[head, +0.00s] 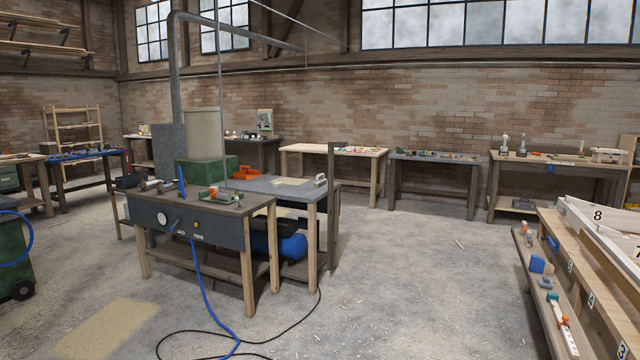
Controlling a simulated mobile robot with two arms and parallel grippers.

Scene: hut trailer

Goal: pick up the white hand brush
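A small whitish object (320,180) lies near the right end of the grey-topped table (262,186) in the middle of the head view. It may be the white hand brush, but it is too small to tell. It stands well away from me across the floor. Neither of my grippers shows in the head view.
A dark workbench (190,225) with a blue hose (205,292) and black cable on the floor stands in front of that table. A long bench (585,280) runs along the right. Open concrete floor (420,270) lies between them.

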